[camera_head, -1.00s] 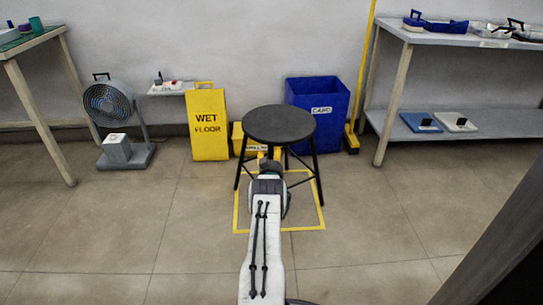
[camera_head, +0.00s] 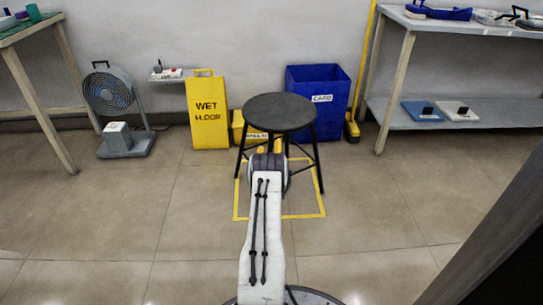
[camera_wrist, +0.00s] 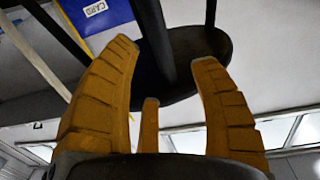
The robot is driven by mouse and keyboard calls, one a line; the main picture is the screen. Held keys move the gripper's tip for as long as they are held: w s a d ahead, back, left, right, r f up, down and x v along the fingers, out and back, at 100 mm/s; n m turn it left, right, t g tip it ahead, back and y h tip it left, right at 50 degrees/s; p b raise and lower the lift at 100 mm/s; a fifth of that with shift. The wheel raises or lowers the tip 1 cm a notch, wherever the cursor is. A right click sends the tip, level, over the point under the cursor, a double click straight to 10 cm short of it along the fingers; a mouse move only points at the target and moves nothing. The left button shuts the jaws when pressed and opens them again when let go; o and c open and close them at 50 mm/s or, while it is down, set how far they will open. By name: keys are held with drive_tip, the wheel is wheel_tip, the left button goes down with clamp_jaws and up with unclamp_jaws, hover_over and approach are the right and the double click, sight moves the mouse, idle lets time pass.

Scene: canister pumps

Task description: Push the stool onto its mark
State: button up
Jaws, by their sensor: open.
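The stool (camera_head: 280,112) has a round black seat and thin black legs and stands upright. Its mark, a yellow square outline (camera_head: 280,216) on the floor, lies under and in front of it. The stool sits toward the back of the outline, with bare floor inside the front line; its rear feet are hard to see. My gripper, in the wrist view (camera_wrist: 165,55), is open with yellow fingers spread below the seat. A black stool leg (camera_wrist: 155,35) shows between the fingertips; I cannot tell if they touch. In the head view my arm mostly hides the gripper.
Behind the stool are a yellow wet-floor sign (camera_head: 208,112), a yellow bin (camera_head: 238,127) and a blue card bin (camera_head: 335,97). A fan (camera_head: 112,95) stands left; a shelf table (camera_head: 445,118) stands right. Floor left and right of the outline is clear.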

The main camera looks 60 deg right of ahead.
drive_tip(key=shift+v, duration=1.35)
